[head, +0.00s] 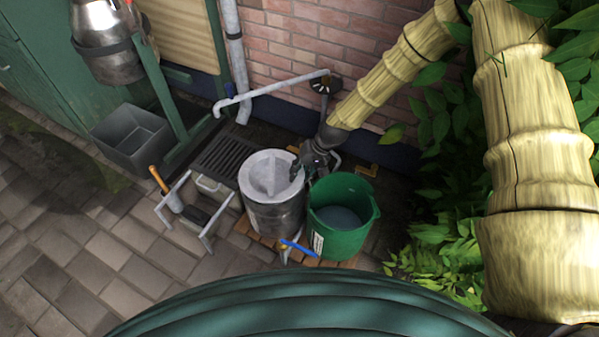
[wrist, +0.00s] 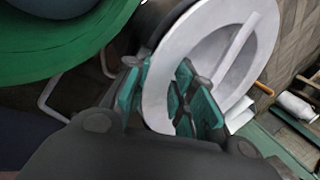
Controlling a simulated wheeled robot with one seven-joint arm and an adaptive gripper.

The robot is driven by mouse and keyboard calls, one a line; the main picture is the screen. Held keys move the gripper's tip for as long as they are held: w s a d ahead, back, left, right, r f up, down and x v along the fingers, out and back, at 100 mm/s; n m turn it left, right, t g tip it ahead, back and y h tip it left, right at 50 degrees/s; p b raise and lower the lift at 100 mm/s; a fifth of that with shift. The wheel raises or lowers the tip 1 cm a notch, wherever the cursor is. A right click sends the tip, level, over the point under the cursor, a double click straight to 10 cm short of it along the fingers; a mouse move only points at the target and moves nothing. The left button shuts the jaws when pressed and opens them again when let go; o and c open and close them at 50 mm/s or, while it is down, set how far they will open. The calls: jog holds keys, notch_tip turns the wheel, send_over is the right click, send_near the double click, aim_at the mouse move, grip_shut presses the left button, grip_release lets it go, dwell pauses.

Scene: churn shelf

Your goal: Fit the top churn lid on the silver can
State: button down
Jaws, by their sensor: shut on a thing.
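The pale grey churn lid (head: 271,174) is a dished disc with a bar across it. In the head view it lies over the mouth of the silver can (head: 275,217), which stands upright on wooden slats. My gripper (head: 306,166) is at the lid's right edge. In the wrist view the teal fingers (wrist: 188,92) are shut on the rim of the lid (wrist: 238,45), one on each side. A dark strip of the can (wrist: 155,18) shows behind the lid. I cannot tell whether the lid is seated or just above the can.
A green bucket (head: 342,225) stands close on the can's right. A metal rack with brushes (head: 190,208) is on its left. A wall pipe (head: 275,92) runs behind. Another churn (head: 108,42) hangs in a green stand at upper left, above a grey trough (head: 132,138). Paving at left is clear.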

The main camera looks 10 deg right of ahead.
jog(key=c, duration=1.1)
grip_release()
jog(key=v, duration=1.2)
jog(key=shift+a, duration=0.1)
